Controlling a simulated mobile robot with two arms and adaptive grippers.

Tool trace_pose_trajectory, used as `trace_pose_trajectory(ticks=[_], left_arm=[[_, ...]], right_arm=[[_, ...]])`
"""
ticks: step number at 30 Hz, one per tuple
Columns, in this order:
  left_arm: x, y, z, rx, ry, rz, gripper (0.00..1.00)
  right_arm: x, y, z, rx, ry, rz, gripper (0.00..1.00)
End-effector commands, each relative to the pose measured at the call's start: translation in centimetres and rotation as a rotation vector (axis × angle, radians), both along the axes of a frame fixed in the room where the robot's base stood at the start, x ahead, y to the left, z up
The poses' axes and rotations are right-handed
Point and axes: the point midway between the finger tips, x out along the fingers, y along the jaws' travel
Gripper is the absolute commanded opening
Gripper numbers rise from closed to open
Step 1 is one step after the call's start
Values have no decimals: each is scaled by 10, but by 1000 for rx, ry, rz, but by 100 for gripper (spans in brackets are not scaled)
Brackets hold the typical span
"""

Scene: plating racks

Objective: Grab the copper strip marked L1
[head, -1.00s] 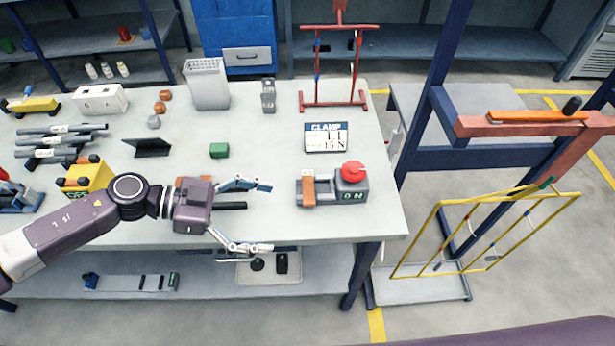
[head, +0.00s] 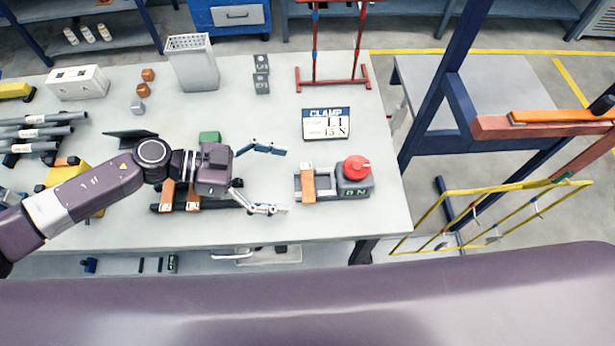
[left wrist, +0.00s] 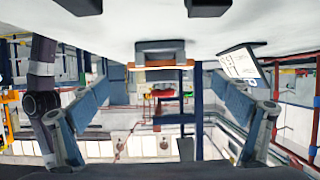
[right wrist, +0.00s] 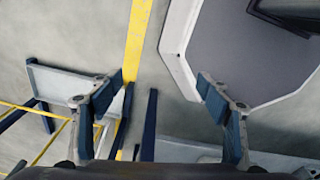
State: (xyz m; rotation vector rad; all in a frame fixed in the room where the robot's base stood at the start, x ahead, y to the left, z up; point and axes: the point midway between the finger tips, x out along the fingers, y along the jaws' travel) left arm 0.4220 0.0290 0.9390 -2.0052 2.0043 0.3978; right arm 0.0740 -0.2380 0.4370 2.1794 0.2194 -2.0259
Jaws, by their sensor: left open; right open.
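A copper strip (head: 308,183) lies across the grey clamp device (head: 354,188) with the red knob. It has a small pale tag whose marking I cannot read. Two more copper strips (head: 180,196) lie on a dark rack, partly behind my left gripper. Another copper strip (head: 560,116) rests on a red beam at right. My left gripper (head: 275,180) is open and empty, to the left of the clamp device and facing it. In the left wrist view the clamp device (left wrist: 160,47) is ahead between the fingers. My right gripper (right wrist: 160,92) is open and empty above the floor.
A sign (head: 326,124) reading "CLAMP L1 15 N" stands behind the clamp device. A green block (head: 209,138) and a red stand (head: 333,80) are also on the bench. A yellow wire frame (head: 490,215) hangs beyond the bench's right edge.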

Motion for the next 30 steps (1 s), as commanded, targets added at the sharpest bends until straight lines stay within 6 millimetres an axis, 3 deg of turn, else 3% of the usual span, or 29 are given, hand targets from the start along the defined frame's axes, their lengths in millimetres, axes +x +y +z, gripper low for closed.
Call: trace_pose_trajectory(ticks=[1, 6, 14, 27, 30], left_arm=[[-3, -9, 1, -3, 2, -2, 93], [-2, -26, -9, -2, 0, -1, 93], [-2, -28, -12, 0, 0, 0, 93], [-2, -28, -11, -1, -1, 0, 45], [-2, -28, -10, -3, -2, 0, 38]], right_arm=[[-2, 0, 8, 0, 2, 0, 71], [6, 0, 11, 1, -7, 0, 71], [24, 2, 12, 4, -35, -1, 71], [14, 5, 11, 7, -21, -2, 71], [13, 5, 11, 6, -18, -2, 71]])
